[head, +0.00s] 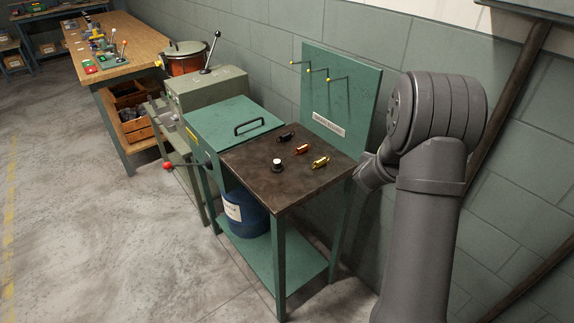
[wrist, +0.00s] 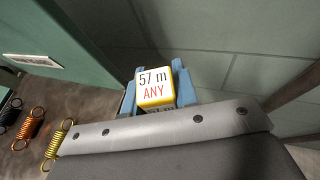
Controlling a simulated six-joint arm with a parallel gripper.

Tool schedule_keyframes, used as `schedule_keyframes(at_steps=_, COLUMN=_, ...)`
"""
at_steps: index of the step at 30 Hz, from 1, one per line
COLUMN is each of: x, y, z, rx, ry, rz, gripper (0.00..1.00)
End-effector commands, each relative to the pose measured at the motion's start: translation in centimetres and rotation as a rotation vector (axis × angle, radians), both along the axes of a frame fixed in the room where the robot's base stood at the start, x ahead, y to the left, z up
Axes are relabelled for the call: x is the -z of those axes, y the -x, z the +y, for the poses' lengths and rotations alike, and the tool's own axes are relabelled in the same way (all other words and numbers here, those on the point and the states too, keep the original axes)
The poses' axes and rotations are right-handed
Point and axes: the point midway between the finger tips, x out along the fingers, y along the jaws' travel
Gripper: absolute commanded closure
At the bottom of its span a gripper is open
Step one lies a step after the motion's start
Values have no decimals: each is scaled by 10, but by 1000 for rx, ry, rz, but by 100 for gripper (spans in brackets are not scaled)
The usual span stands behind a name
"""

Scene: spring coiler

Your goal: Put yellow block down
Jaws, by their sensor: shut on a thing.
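The yellow block (wrist: 156,88) shows in the wrist view, with a white top face marked "57 m ANY" and yellow edges. My gripper (wrist: 157,95) has its blue fingers on both sides of the block and is shut on it. Grey-green wall shows behind the block, and the brown bench top (wrist: 85,98) lies to the left. In the head view my arm covers the gripper and block. The gap between the block and any surface below cannot be told.
On the bench top (head: 243,158) lie a black spring (head: 286,137), a copper spring (head: 302,148) and a gold spring (head: 320,162). A small white-topped piece (head: 277,165) stands near them. A green hook board (head: 352,95) rises behind. The bench top's front part is clear.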

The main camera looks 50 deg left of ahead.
Motion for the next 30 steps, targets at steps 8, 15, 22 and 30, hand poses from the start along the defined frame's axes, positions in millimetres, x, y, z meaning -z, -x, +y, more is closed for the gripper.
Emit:
schedule_keyframes(at_steps=8, x=-13, y=56, z=133, rx=-206, ry=-4, rz=-2, gripper=95)
schedule_keyframes(at_steps=15, x=-41, y=101, z=224, rx=-343, ry=-3, rz=-1, gripper=95)
schedule_keyframes(at_steps=22, x=-54, y=124, z=261, rx=-400, ry=-2, rz=0, gripper=95)
schedule_keyframes(at_steps=30, x=-26, y=153, z=302, rx=-410, ry=2, rz=1, gripper=95)
